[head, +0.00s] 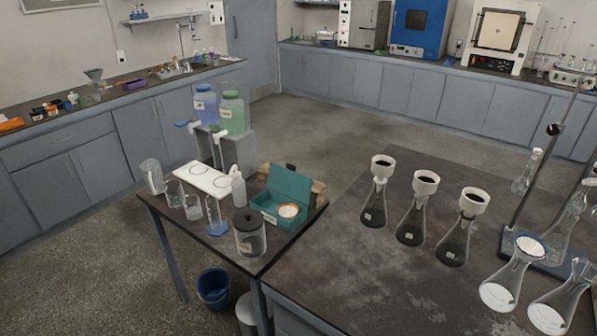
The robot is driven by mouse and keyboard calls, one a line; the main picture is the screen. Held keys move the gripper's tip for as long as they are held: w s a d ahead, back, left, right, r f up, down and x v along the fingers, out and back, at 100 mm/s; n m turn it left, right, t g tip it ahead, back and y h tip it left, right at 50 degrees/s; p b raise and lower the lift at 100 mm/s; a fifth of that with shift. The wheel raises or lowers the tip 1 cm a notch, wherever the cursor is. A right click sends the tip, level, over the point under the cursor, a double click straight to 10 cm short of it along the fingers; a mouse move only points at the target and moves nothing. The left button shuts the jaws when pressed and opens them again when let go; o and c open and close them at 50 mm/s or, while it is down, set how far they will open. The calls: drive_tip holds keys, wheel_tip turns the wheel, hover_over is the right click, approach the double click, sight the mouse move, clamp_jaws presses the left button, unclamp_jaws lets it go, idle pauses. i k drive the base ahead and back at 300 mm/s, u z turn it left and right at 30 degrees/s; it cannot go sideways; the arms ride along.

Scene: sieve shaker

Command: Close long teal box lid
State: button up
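A long teal box (268,212) stands near the right end of the small dark table (228,254). Its teal lid (289,184) is raised at the back, tilted upright, so the box is open. Inside the box, toward the right, sits a round white item with a tan top (289,211). The box's front bears a small pale label. My gripper is not in view.
A glass jar with a black lid (249,236) stands just in front of the box. A white bottle (238,188), a white tray (203,180) and glassware stand to its left. Flasks with funnels (416,208) stand on the bench at right. Open floor lies behind.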

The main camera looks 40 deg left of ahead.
sight(286, 181)
drive_tip(key=u, duration=0.05)
drive_tip(key=k, duration=0.1)
drive_tip(key=u, duration=1.3)
drive_tip(key=i, duration=0.2)
drive_tip(key=u, duration=1.8)
drive_tip(key=i, duration=2.45)
drive_tip(key=z, duration=2.6)
